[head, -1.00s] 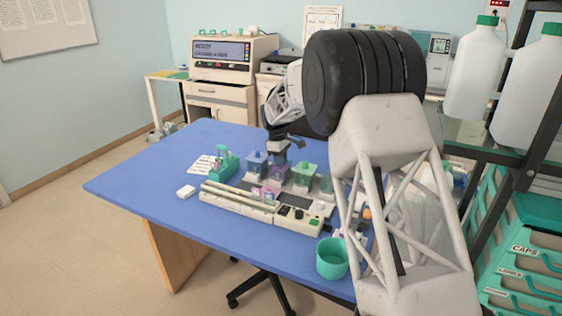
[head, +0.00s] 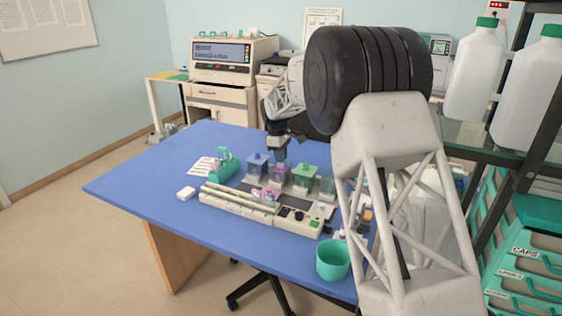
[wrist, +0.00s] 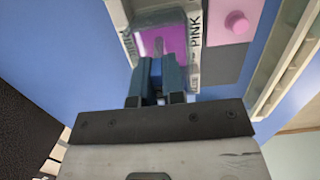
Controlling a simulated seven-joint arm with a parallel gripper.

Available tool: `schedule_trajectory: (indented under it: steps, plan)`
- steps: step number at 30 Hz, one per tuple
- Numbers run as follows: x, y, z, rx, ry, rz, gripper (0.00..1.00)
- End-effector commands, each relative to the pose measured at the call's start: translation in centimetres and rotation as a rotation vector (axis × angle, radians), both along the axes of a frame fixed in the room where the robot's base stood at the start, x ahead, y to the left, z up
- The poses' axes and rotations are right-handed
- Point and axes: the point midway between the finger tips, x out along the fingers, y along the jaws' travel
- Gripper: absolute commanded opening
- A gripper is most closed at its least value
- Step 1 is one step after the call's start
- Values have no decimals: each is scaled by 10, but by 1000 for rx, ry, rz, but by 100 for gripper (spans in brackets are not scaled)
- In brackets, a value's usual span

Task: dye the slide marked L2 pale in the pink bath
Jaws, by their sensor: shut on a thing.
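My gripper (wrist: 157,82) is over the pink bath (wrist: 195,40), whose side reads PINK in the wrist view. Its jaws are shut on a thin, pale slide (wrist: 158,46) that shows against the purple-pink liquid; its mark cannot be read, and I cannot tell how deep it sits. In the head view my gripper (head: 280,153) points down above the pink bath (head: 279,173), between the blue-lidded and green-lidded baths. A pink lid with a round knob (wrist: 237,22) lies beside the bath in the wrist view.
The blue-lidded bath (head: 256,164) and green-lidded bath (head: 304,176) stand close on either side. A green rack (head: 222,166) is at left, and a long pale device (head: 238,206) lies in front. A teal cup (head: 332,260) stands near the table's front edge.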

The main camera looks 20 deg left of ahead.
Motion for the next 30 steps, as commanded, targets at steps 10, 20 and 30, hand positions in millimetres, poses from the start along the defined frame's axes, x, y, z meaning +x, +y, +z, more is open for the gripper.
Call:
schedule_trajectory:
  steps: [10, 20, 30]
  plan:
    - [0, 0, 30, 0, 0, 0, 0]
    - [0, 0, 58, 0, 0, 0, 0]
    - [0, 0, 70, 0, 0, 0, 0]
